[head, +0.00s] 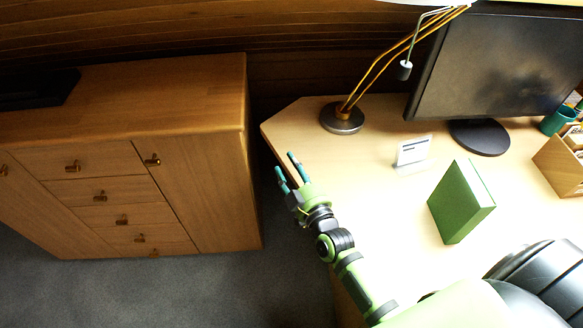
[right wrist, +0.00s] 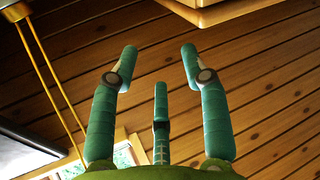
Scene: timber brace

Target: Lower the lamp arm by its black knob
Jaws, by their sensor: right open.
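The desk lamp stands at the back left of the desk, with a round dark base (head: 343,118) and two thin gold arm rods (head: 385,62) rising to the upper right. A small grey cylinder (head: 404,71) hangs on a thin pale rod from the upper arm; I cannot make out a clearly black knob. My right gripper (head: 287,168) is open and empty, over the desk's left edge, in front of and left of the lamp base, not touching it. In the right wrist view its spread green fingers (right wrist: 160,65) show, with gold rods (right wrist: 55,75) at left. My left gripper is not in view.
A monitor (head: 500,60) stands right of the lamp on the desk (head: 385,215). A small white card stand (head: 413,152), a green book (head: 460,203) and a wooden organizer (head: 563,165) stand nearer. A wooden cabinet (head: 205,180) is at left, across a narrow gap.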

